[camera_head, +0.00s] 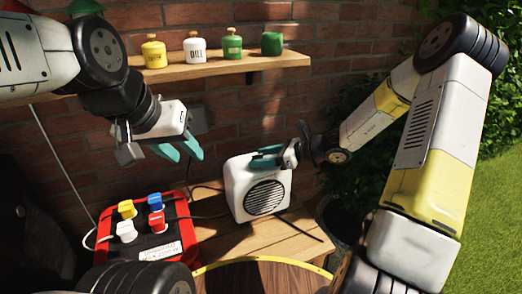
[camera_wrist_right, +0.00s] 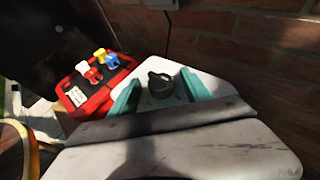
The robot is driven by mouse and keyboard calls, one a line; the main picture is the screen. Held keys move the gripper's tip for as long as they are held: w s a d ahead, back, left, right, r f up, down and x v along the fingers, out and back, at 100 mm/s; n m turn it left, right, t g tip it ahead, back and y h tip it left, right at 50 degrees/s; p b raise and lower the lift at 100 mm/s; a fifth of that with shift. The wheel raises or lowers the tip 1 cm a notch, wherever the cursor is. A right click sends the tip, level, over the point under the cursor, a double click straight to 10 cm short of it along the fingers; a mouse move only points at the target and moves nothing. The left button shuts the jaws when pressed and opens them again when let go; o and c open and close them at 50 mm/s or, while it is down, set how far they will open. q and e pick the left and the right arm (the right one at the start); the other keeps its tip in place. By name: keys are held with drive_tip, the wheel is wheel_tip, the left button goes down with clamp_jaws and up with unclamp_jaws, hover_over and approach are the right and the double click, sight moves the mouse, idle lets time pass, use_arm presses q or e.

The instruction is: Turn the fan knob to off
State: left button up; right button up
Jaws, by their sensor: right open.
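The white fan (camera_head: 243,180) with a round dark grille stands on a wooden surface against the brick wall. Its black knob (camera_wrist_right: 160,85) is on the white top in the right wrist view; its pointer setting is too small to read. My right gripper (camera_head: 265,156) is at the fan's top. In the wrist view its open teal fingers (camera_wrist_right: 160,94) lie on either side of the knob, with visible gaps. In the head view the gripper hides the knob. My left gripper (camera_head: 181,150) is open and empty in the air, left of the fan.
A red power box (camera_head: 186,232) with several coloured plugs stands left of the fan; it also shows in the wrist view (camera_wrist_right: 93,98). A wall shelf (camera_head: 215,68) holds several canisters above. A cable runs behind the fan. Foliage is at the right.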

clamp_jaws()
drive_tip(key=shift+n+g, duration=0.3)
drive_tip(key=shift+g, duration=0.1)
drive_tip(key=n+g, duration=0.3)
drive_tip(key=shift+w+g+y, duration=0.3)
drive_tip(key=shift+g+y, duration=0.1)
drive_tip(key=n+g, duration=0.4)
drive_tip(key=g, duration=0.1)
drive_tip(key=shift+w+f+n+h, duration=0.1)
drive_tip(key=shift+w+n+h, duration=0.2)
drive_tip(key=shift+n+h, duration=0.1)
drive_tip(key=n+g+h, duration=0.1)
drive_tip(key=g, duration=0.1)
drive_tip(key=n+g, duration=0.1)
drive_tip(key=n, duration=0.1)
drive_tip(key=shift+w+a+n+g+h, duration=0.15)
drive_tip(key=shift+n+g+h, duration=0.15)
drive_tip(key=shift+g+h, duration=0.1)
drive_tip(key=shift+w+a+n+g+h, duration=0.15)
drive_tip(key=shift+n+g+h, duration=1.25)
drive_tip(key=shift+n+h, duration=0.15)
drive_tip(key=shift+n, duration=0.35)
